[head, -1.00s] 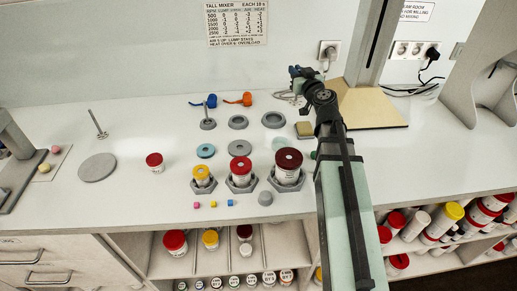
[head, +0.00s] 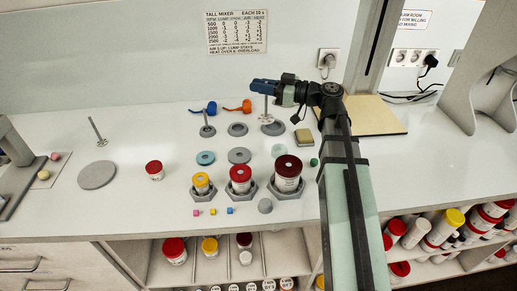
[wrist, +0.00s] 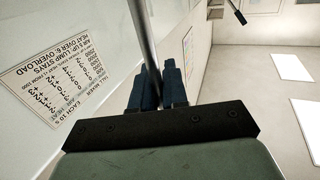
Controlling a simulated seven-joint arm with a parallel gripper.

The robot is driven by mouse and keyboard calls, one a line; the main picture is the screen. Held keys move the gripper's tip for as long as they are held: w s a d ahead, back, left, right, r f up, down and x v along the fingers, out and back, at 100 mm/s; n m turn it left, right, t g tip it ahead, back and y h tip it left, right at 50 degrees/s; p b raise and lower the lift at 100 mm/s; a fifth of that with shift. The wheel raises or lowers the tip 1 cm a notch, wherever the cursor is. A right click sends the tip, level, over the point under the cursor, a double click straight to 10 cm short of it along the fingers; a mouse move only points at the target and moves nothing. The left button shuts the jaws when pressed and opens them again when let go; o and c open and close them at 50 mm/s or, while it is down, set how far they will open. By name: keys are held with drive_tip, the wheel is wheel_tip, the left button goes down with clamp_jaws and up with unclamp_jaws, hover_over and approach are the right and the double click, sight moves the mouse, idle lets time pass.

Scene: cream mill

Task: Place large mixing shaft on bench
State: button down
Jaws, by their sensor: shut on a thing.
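The large mixing shaft is a thin grey rod with a flat round foot (head: 267,119). It hangs upright below my gripper (head: 257,87), which is shut on its upper part. Its foot is just above or on a grey ring (head: 274,130) at the back of the bench (head: 120,210); I cannot tell whether they touch. In the wrist view the rod (wrist: 143,35) runs between the blue fingers (wrist: 159,88), and its lower end is hidden.
A smaller shaft (head: 206,127) stands to the left, and another (head: 97,131) leans further left. A tan board (head: 375,116) is right.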

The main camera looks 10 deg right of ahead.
sight(267, 115)
drive_tip(key=shift+f, duration=4.95)
drive_tip(key=c, duration=1.1)
unclamp_jaws()
drive_tip(key=shift+f, duration=0.15)
drive_tip(key=shift+c, duration=0.2)
drive_tip(key=shift+s+d, duration=0.15)
drive_tip(key=shift+d, duration=0.05)
drive_tip(key=v, duration=1.1)
drive_tip(key=shift+d, duration=0.25)
